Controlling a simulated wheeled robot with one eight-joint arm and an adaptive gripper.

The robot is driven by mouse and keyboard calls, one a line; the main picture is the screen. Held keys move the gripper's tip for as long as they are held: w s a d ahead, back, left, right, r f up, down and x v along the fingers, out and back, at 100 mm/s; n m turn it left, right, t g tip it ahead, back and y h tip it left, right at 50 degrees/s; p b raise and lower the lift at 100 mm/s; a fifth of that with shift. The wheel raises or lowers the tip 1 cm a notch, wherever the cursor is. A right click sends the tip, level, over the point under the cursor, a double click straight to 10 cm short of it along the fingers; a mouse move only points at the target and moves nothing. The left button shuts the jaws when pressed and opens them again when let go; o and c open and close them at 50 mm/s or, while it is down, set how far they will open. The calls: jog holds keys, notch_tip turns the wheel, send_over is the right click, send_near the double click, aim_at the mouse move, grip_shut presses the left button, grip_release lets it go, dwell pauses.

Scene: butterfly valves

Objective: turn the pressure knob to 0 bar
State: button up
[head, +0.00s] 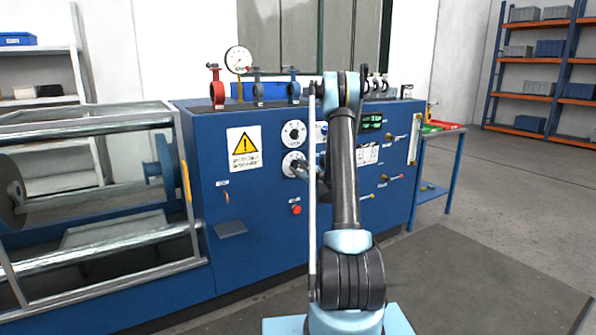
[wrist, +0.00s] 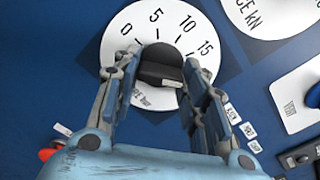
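The pressure dial (wrist: 142,25) is a white disc marked 0, 5, 10 and 15, with "bar" on its lower edge. Its black knob (wrist: 158,66) stands at the centre, with a small pale mark on its lower right side. My gripper (wrist: 161,60) has one finger on each side of the knob, with a narrow gap visible at the left finger; contact at the right finger is unclear. In the head view, the lower white dial (head: 289,160) is partly hidden behind my arm and gripper.
A second dial marked kN (wrist: 262,14) is at the upper right in the wrist view. The blue cabinet (head: 260,225) carries a warning sign (head: 244,147), a red button (head: 296,210) and several valves on top. A side table (head: 442,165) stands right.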

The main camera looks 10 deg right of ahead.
jog(key=shift+n, duration=0.4)
jog(key=shift+d+n, duration=0.1)
jog(key=shift+n, duration=13.8)
jog(key=o, duration=1.1)
jog(key=shift+c, duration=0.2)
jog(key=shift+s, duration=0.1)
